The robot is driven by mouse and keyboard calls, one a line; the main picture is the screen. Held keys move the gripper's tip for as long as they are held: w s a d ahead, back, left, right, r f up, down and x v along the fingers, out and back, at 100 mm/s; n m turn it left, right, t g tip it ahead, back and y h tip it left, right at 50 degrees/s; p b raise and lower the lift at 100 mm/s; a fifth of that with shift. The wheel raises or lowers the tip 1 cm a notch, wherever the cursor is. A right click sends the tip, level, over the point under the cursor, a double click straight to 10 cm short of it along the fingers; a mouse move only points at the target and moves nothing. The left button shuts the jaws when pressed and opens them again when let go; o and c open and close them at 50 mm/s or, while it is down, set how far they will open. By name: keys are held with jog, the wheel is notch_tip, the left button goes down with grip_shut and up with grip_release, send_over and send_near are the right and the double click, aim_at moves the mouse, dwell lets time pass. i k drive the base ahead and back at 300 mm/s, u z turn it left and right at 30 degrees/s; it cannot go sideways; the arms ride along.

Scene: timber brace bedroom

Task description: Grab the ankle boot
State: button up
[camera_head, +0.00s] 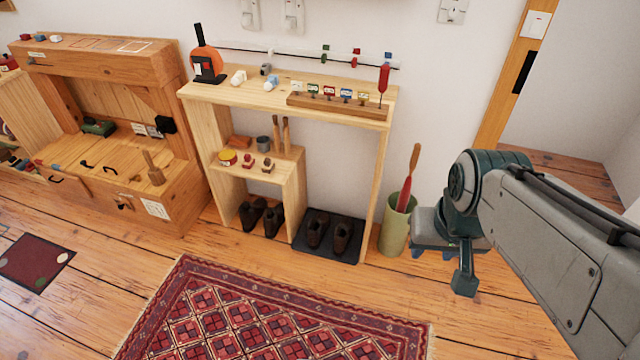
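Several dark ankle boots stand on the floor level of the wooden shelf unit. One pair, with a left boot (250,214) and a right boot (273,220), stands under the small inner shelf. The other pair, with a left boot (317,232) and a right boot (342,238), stands on a dark mat (296,241) in the right bay. My gripper (440,254) is in the air at the right, in front of the wall and right of the green bin, apart from all the boots. Its fingers are mostly hidden, so I cannot tell its opening.
The shelf unit (388,160) has a top board and side panels around the boots. A wooden workbench (190,205) stands left. A patterned rug (260,320) lies in front on open floor.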

aim_at(343, 231)
jog(key=u, duration=0.4)
jog(key=i, duration=1.3)
jog(key=u, duration=0.35)
